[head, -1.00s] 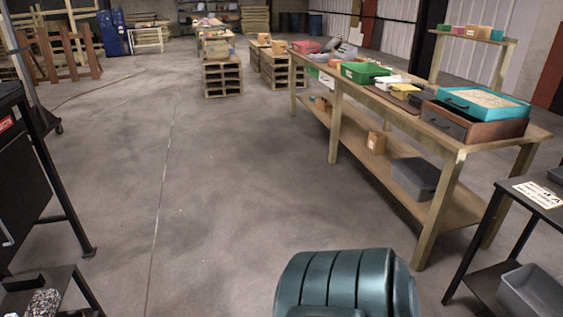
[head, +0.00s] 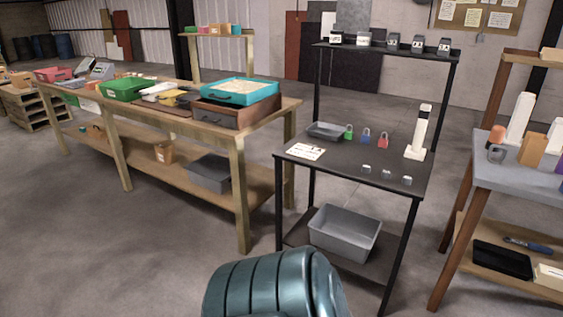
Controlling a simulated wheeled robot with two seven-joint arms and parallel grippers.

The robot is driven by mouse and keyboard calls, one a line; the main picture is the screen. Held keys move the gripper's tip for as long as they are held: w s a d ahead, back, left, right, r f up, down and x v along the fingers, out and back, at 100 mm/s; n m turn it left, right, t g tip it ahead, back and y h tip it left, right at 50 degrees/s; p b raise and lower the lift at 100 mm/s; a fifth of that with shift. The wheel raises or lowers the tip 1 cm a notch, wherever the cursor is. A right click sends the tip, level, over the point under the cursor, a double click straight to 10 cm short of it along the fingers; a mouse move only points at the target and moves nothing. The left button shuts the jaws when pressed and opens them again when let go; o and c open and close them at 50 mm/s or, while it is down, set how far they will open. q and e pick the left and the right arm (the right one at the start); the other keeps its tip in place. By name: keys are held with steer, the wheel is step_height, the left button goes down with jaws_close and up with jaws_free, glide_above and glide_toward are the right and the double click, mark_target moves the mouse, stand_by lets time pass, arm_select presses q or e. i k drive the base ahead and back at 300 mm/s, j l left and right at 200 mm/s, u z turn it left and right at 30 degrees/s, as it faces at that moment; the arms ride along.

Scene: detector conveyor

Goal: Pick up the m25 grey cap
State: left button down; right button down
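Several small grey pieces lie in a row near the front right of the black table (head: 345,185) in the head view: a left piece (head: 367,168), a middle piece (head: 387,175) and a right piece (head: 407,180). They may be caps, but they are too small to identify, and I cannot tell which, if any, is the m25 grey cap. Neither of my grippers is in view.
The black table also holds a dark tray (head: 325,131), coloured padlocks (head: 366,136) and a white stand (head: 419,135). Labelled dark boxes (head: 393,42) line its upper shelf. A wooden workbench (head: 243,190) stands left, a grey-topped bench (head: 520,178) right.

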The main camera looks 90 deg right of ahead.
mark_target(385, 174)
steer(key=z, duration=3.4)
steer(key=i+l, duration=0.15)
steer(key=i, duration=0.45)
steer(key=i+l, duration=0.1)
steer(key=i, duration=0.45)
